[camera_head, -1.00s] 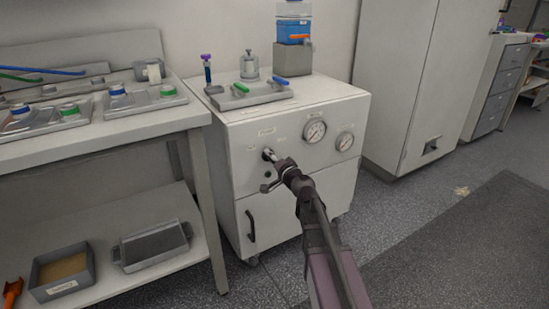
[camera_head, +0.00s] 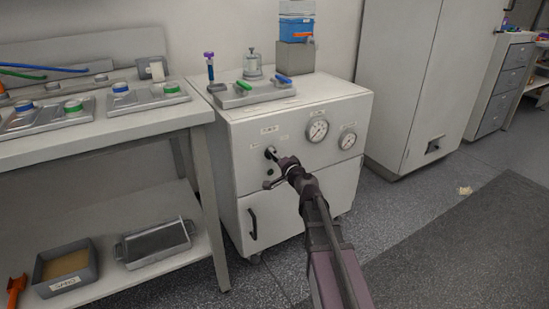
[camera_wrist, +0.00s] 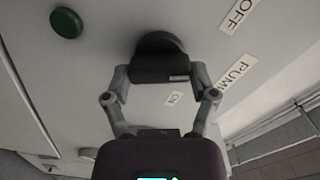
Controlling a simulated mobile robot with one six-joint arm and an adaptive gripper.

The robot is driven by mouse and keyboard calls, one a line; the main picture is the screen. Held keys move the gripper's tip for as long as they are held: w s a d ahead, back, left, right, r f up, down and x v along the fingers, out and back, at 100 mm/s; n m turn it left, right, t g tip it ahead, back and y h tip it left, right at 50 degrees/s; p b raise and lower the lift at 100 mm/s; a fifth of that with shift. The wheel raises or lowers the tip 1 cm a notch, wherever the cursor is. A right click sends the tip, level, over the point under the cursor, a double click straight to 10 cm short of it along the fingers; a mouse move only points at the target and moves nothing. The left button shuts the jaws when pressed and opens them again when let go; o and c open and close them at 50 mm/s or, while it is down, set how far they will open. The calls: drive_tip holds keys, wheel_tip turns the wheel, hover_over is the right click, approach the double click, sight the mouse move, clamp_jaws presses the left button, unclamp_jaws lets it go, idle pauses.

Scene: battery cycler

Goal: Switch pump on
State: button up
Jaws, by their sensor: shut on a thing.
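The pump switch is a dark knob with a round base and a bar-shaped grip (camera_wrist: 159,69) on the front of the white cabinet (camera_head: 235,165). It also shows as a small dark shape in the head view (camera_head: 270,152). My gripper (camera_wrist: 160,76) has one finger at each end of the bar and is shut on it. In the head view my gripper (camera_head: 276,163) reaches the panel from the lower right and partly hides the switch. An OFF label (camera_wrist: 239,13), a PUMP label (camera_wrist: 236,82) and a small ON label (camera_wrist: 174,98) are around the knob.
A green round button or lamp (camera_wrist: 66,22) is beside the knob. Two gauges (camera_head: 317,130) (camera_head: 347,139) are to the right on the panel. A bench (camera_head: 110,145) stands left; the floor at right is open.

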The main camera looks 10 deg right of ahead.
drive_tip(key=m, duration=0.5)
drive_tip(key=shift+d+f+m, duration=0.1)
drive_tip(key=shift+d+m, duration=0.05)
drive_tip(key=shift+m, duration=0.15)
drive_tip(key=m, duration=0.5)
drive_tip(key=shift+f+m, duration=0.15)
drive_tip(key=shift+m, duration=0.15)
drive_tip(key=shift+s, duration=0.1)
drive_tip(key=o, duration=1)
drive_tip(key=v, duration=1.2)
